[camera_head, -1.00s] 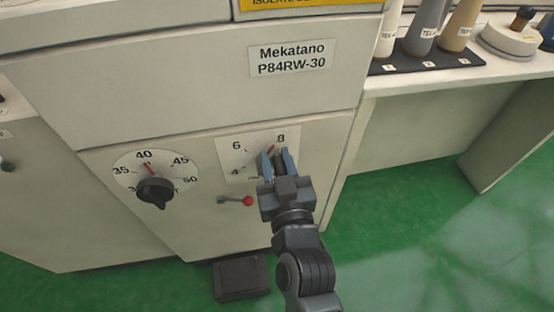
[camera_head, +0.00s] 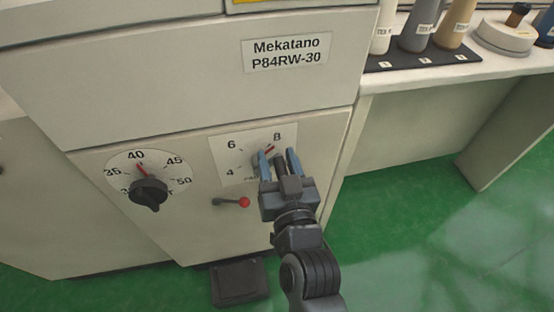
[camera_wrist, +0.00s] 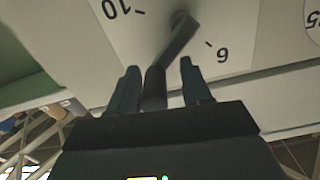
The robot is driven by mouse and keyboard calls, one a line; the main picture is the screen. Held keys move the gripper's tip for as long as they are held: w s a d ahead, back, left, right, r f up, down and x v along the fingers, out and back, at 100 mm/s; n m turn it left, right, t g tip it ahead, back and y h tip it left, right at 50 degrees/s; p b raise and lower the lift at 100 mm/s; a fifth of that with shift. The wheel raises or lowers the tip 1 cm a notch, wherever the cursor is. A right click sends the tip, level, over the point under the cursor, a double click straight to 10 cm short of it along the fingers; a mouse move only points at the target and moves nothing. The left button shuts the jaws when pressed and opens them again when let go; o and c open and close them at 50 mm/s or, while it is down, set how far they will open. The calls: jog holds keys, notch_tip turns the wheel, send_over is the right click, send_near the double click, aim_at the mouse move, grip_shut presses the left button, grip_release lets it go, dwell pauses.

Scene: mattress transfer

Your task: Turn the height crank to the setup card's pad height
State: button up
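The height crank (camera_wrist: 180,38) is a dark arm with a round dark handle (camera_wrist: 153,90). It sits on a white dial plate (camera_head: 222,150) marked 4, 6 and 8 in the head view; the wrist view shows a 10. A red pointer (camera_head: 268,150) points up and right, near the 8. My gripper (camera_head: 279,155) is at the dial with its blue-grey fingers apart. In the wrist view my gripper (camera_wrist: 160,70) has one finger on each side of the handle, with gaps showing, so it is open around it. My gripper hides the dial's lower right. I see no setup card.
Left of the dial is a black knob (camera_head: 149,191) on a 35–50 scale. A red-tipped lever (camera_head: 232,202) sticks out below the dial. A dark pedal (camera_head: 240,281) lies on the green floor. Cones stand on a black tray (camera_head: 430,62) at the upper right.

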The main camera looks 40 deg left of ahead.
jog(key=shift+s, duration=0.1)
jog(key=b+v, duration=0.1)
jog(key=v, duration=0.6)
jog(key=shift+s+d+b, duration=0.2)
jog(key=shift+d+b, duration=0.1)
